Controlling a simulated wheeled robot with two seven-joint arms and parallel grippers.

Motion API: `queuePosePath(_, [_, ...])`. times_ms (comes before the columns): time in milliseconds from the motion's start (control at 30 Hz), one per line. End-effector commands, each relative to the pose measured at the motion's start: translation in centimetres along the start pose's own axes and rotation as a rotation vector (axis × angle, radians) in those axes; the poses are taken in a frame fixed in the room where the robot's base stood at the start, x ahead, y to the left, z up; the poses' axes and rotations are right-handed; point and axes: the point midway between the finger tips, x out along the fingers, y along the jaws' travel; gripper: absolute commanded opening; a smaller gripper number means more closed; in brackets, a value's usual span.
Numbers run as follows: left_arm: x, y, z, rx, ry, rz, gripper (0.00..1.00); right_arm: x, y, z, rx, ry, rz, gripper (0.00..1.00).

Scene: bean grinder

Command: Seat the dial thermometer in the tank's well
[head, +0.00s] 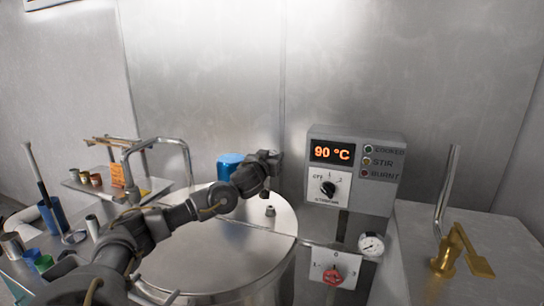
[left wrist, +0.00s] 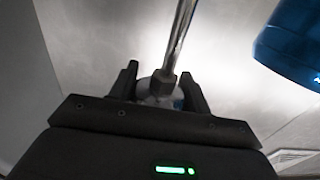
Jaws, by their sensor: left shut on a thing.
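My left gripper (head: 268,163) is above the tank lid (head: 190,255) in the head view. In the left wrist view, the left gripper (left wrist: 160,85) is shut on the dial thermometer (left wrist: 163,84). Its shiny metal stem and hex collar show between the fingers, with a pale rounded head partly hidden by them. In the head view the thermometer is mostly hidden by the gripper. A small upright metal fitting (head: 270,211), which looks like the well, stands on the lid below and slightly right of the gripper, apart from it. My right gripper is not in view.
A blue object (head: 229,165) stands behind my left wrist. A control box (head: 356,165) reading 90 °C is right of the lid, with a gauge (head: 371,244) and red knob (head: 333,277) below. A brass tap (head: 452,250) is at right; a cluttered side table is at left.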

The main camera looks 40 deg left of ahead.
Motion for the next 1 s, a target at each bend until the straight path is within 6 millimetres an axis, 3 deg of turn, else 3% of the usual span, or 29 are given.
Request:
queuePosePath(200, [0.1,0.3,1.8,-0.001,-0.001,0.004,0.23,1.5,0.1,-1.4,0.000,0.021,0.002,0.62])
queuePosePath(500, [0.1,0.3,4.3,-0.001,0.000,0.004,0.23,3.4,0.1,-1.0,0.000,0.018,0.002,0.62])
queuePosePath(1000, [0.1,0.3,4.8,-0.001,0.000,0.004,0.23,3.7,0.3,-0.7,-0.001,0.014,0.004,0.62])
